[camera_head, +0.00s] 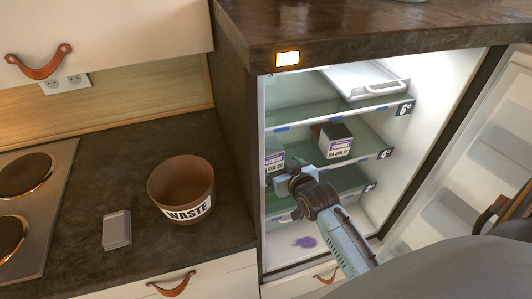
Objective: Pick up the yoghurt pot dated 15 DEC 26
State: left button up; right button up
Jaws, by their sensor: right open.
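A yoghurt pot (274,153) with a purple label stands at the left of the middle fridge shelf. Its left part is hidden by the fridge's side, and the visible end of its date seems to read DEC 26. A second pot (336,142), with a purple label and a date that looks like JAN 27, stands to its right on the same shelf. My right gripper (275,182) is open, in front of and just below the left pot. I cannot tell whether it touches the pot. My left gripper is out of view.
The fridge has glass shelves with tags (405,108) and a drawer (365,80) above. Its open door (480,170) is at the right. A purple spill (305,242) lies on the fridge floor. A brown waste bin (180,188) and a small grey stack (117,230) stand on the counter.

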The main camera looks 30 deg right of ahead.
aim_at(272, 160)
jog(key=x, duration=0.4)
jog(key=shift+w+f, duration=0.2)
jog(key=shift+w, duration=0.05)
jog(key=shift+d+r+b+x, duration=0.1)
jog(key=shift+b+x, duration=0.25)
jog(key=shift+x, duration=1.2)
jog(key=shift+d+r+b+x, duration=0.1)
jog(key=shift+b+x, duration=0.2)
jog(key=shift+x, duration=1.25)
jog(key=c, duration=0.9)
jog(key=shift+w+r, duration=0.1)
jog(key=shift+c, duration=0.4)
jog(key=shift+r, duration=0.1)
